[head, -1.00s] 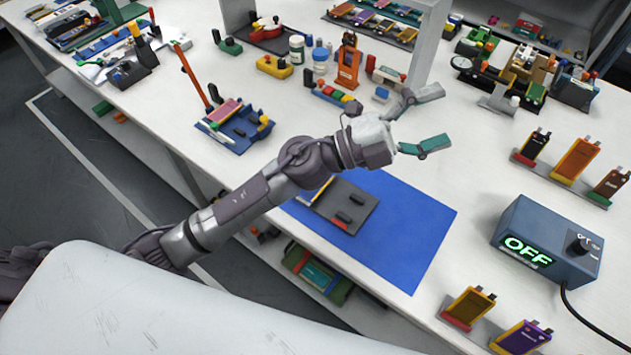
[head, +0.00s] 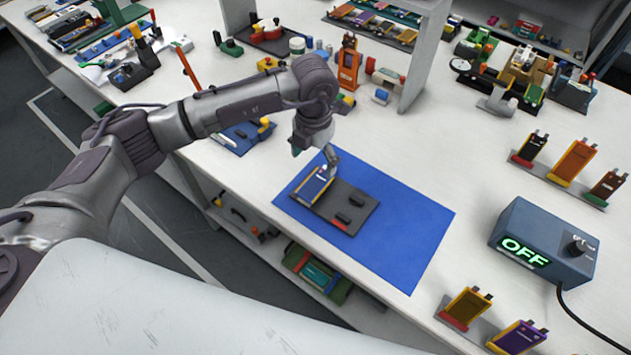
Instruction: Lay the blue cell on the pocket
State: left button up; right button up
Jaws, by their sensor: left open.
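The blue cell (head: 311,187) lies at the left part of a dark grey fixture plate (head: 357,205), beside a yellow edge strip. I cannot tell whether it sits flat in the pocket, as the pocket itself is covered or too small to make out. The plate rests on a blue mat (head: 410,235). My left gripper (head: 316,159) points down just above the cell's far end, open, with one finger on each side. Whether a finger touches the cell is unclear. My right gripper is out of view.
A blue-grey box reading OFF (head: 545,245) stands on the right. A white shelf post (head: 425,60) rises behind the mat. The mat's right half is clear.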

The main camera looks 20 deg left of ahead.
aim_at(314, 186)
pick_arm(q)
notch_tip(314, 186, down, 3)
jog(key=shift+f, duration=0.2)
jog(key=shift+f+p, duration=0.55)
jog(key=shift+p, duration=0.1)
notch_tip(314, 186, down, 4)
jog(key=shift+f+p, duration=0.15)
jog(key=shift+p, duration=0.45)
jog(key=c, duration=1.2)
